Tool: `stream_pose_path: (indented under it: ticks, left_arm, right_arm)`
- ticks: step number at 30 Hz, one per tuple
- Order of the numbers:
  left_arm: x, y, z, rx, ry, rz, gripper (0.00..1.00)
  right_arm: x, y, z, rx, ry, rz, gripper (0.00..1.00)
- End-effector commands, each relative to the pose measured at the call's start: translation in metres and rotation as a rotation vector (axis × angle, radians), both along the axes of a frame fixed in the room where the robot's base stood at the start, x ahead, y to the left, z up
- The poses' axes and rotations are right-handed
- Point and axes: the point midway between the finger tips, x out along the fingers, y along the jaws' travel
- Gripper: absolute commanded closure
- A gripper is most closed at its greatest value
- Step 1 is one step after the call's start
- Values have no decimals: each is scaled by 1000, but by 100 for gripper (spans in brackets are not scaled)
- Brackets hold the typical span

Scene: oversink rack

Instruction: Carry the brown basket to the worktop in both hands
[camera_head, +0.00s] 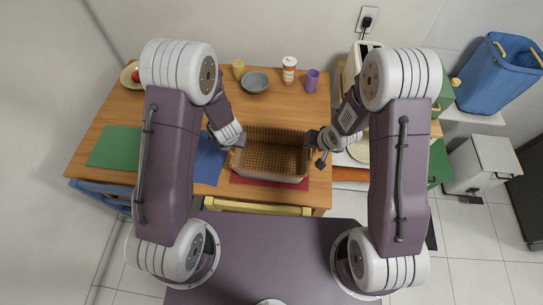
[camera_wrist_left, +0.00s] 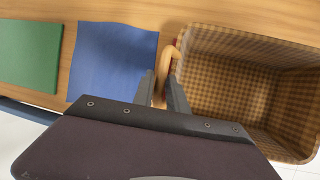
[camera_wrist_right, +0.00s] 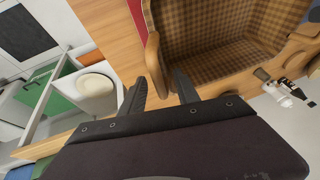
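The brown checked basket (camera_head: 270,155) stands on the wooden table, upright, with a curved handle at each end. My left gripper (camera_head: 239,145) is at its left end. In the left wrist view, the left fingers (camera_wrist_left: 163,92) close on both sides of the basket's tan handle (camera_wrist_left: 171,57). My right gripper (camera_head: 318,150) is at the right end. In the right wrist view, the right fingers (camera_wrist_right: 158,88) are spread wide, with the other handle (camera_wrist_right: 153,58) between them and a gap beside it. The basket looks empty inside (camera_wrist_left: 240,85).
A red mat (camera_head: 262,183) lies under the basket, with blue (camera_head: 209,163) and green (camera_head: 115,147) mats to the left. A grey bowl (camera_head: 255,82), a white-and-brown cup (camera_head: 289,70) and a purple cup (camera_head: 312,80) stand behind. A worktop with a plate (camera_head: 359,150) is to the right.

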Motion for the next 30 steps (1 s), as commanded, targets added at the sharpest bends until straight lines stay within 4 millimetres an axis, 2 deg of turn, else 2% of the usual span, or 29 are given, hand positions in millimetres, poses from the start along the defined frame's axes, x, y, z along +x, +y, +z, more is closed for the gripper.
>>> stream_pose_path:
  ticks: [9, 10, 11, 12, 14, 30]
  left_arm:
    - [1, 0, -2, 0, -1, -1, 82]
    - [1, 0, -2, 0, -1, -1, 88]
    - [1, 0, -2, 0, -1, -1, 96]
    - [1, 0, -2, 0, -1, -1, 100]
    - [1, 0, -2, 0, -1, -1, 100]
    - [1, 0, -2, 0, 0, -1, 100]
  right_arm:
    - [2, 1, -2, 1, -1, 0, 62]
    - [2, 1, -2, 1, -1, 0, 68]
    - [2, 1, -2, 1, -1, 0, 76]
    - [1, 1, -2, 1, -1, 0, 87]
    - [1, 1, -2, 1, -1, 0, 100]
    - [1, 1, -2, 0, -1, 0, 100]
